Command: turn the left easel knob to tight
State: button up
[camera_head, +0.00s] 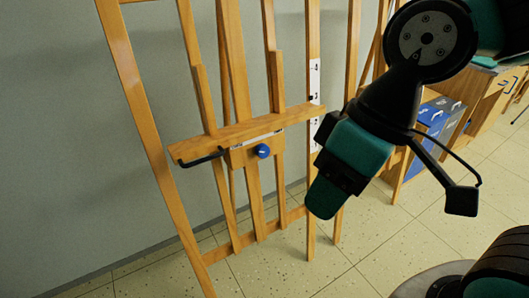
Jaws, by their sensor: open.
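The wooden easel (122,75) stands against the grey wall, left of the centre. Its blue knob (262,151) is round, with a small pale mark on its face, and sits on the wooden block below the tilted ledge (240,130). The mark is too small to read the knob's turn. My gripper (394,163) is right of the knob, apart from it, with its fingers spread wide and no object seen between them. One fingertip shows low at the right; the other is partly hidden by a teal and black part of mine.
More wooden uprights (347,130) stand just right of the easel. A wooden shelf (398,172) with blue boxes (436,115) is at the right. The tiled floor (330,272) in front of the easel is clear.

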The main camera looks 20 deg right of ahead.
jog(key=o, duration=0.3)
jog(key=shift+w+f+b, duration=0.1)
jog(key=shift+f+b, duration=0.25)
jog(key=shift+o, duration=0.7)
jog(key=w+f+n+t+b, duration=0.3)
jog(key=w+f+n+b, duration=0.1)
jog(key=f+b, duration=0.4)
jog(key=shift+w, duration=0.25)
jog(key=n+t+b, duration=1.5)
jog(key=n+b, duration=1)
jog(key=b, duration=0.5)
send_near(264, 152)
jog(key=shift+n+h, duration=0.3)
jog(key=shift+h, duration=0.1)
jog(key=w+p, duration=0.2)
jog(key=p, duration=0.4)
jog(key=w+a+p, duration=0.1)
jog(key=w+p, duration=0.2)
jog(key=p, duration=0.4)
jog(key=w+r+p, duration=0.1)
jog(key=w+p, duration=0.2)
jog(key=p, duration=0.4)
jog(key=shift+a, duration=0.4)
jog(key=shift+w+a+f+p, duration=0.15)
jog(key=shift+w+f+p, duration=0.2)
jog(key=shift+w+p, duration=0.35)
